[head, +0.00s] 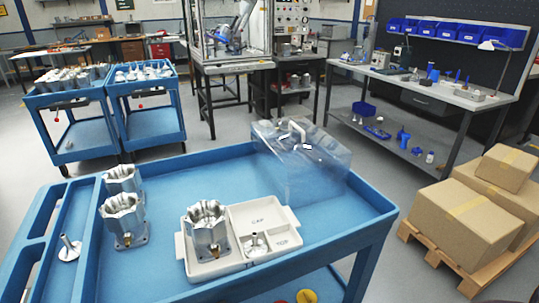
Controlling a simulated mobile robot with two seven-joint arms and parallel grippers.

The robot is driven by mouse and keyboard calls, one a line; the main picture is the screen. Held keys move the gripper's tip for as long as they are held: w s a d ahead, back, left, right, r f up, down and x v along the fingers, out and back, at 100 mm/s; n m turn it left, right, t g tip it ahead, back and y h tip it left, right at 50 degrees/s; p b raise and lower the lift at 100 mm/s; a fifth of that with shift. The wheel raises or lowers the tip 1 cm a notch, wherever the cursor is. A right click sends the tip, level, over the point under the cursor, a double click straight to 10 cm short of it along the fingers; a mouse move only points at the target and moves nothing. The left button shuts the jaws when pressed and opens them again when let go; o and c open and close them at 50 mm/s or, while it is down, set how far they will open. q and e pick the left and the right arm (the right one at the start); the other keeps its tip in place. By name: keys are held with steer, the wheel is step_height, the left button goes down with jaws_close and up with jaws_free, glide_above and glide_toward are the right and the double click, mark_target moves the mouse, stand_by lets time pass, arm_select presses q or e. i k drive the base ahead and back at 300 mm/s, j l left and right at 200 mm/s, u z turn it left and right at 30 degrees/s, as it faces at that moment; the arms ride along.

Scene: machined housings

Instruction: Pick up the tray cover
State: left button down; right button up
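The tray cover (301,172) is a clear, see-through box with a light handle (297,130) on its top. It stands at the back right of the blue cart's top, behind the white tray (215,268) and apart from it. The tray is uncovered. A silver machined housing (206,228) stands in its left compartment. A small metal part with an upright stem (255,244) sits in the front right compartment, and the back right compartment looks empty. Neither of my grippers shows in the head view.
Two more silver housings (123,222) stand on the left of the blue cart (178,170). Another stemmed part (69,249) lies in its left side channel. Cardboard boxes (480,215) on a pallet stand at right. The cart's back middle is clear.

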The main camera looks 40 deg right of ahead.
mark_target(303, 166)
steer(key=l+u, duration=0.4)
steer(key=k+l+u, duration=0.15)
steer(key=u, duration=0.25)
steer(key=k+l+u, duration=0.1)
steer(key=l, duration=0.2)
steer(key=k+l+u, duration=0.1)
steer(key=l, duration=0.2)
steer(key=k+l+u, duration=0.15)
steer(key=k+l, duration=0.3)
steer(key=l, duration=0.2)
steer(key=k+l+u, duration=0.1)
steer(key=k+l, duration=0.2)
steer(key=l, duration=0.25)
steer(key=k+l, duration=0.7)
steer(key=l, duration=0.25)
steer(key=i, duration=0.5)
steer(key=u, duration=0.05)
